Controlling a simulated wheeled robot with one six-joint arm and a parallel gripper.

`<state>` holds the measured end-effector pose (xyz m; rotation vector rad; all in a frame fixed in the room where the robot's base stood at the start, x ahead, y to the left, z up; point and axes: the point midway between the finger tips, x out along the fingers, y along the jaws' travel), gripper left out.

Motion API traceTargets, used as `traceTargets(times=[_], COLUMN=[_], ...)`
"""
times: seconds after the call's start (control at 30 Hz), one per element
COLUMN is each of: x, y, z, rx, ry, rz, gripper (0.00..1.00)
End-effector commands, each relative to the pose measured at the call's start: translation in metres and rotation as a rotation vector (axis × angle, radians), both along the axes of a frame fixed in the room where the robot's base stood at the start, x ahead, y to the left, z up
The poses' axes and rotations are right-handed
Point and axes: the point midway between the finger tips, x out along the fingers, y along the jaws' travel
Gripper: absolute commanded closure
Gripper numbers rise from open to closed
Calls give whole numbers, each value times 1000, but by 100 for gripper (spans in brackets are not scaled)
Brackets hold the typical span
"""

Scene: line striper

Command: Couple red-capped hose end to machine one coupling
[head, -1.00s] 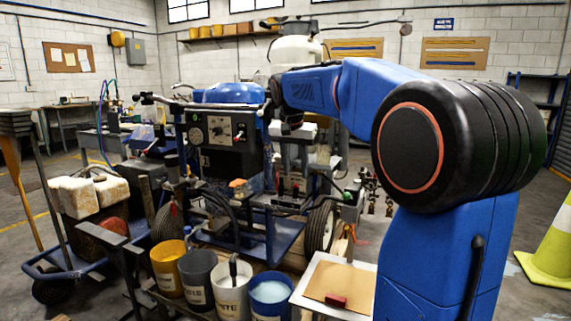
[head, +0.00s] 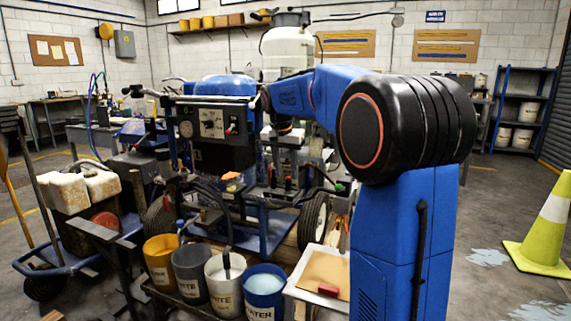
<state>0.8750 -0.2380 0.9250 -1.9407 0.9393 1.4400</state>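The line-striping machine (head: 215,128) stands left of centre, with a dark control panel and a blue cover on top. A dark hose (head: 222,205) loops down its front. I cannot pick out the red-capped hose end or the coupling for certain; a small red piece (head: 166,202) shows low on the machine's left, and a small green fitting (head: 340,187) at its right. My arm reaches left and away to the machine's right side. Its dark wrist end (head: 284,127) is small and far off, and I cannot make out the fingers or anything held.
Several pails (head: 262,295) stand in front of the machine, beside a tray (head: 300,277) with a board and red block. Shelving (head: 519,112) stands behind.

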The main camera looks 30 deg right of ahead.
Motion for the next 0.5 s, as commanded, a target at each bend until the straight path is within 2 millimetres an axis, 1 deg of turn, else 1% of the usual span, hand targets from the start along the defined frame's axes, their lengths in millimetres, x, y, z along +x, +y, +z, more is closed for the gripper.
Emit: traceTargets(times=[0.1, 0.3, 0.5], x=[2, 5, 7], y=[-2, -6, -9], z=[-12, -28, -38], rx=[0, 0, 0], ry=[3, 1, 1], rz=[-1, 0, 0], gripper=[64, 64, 64])
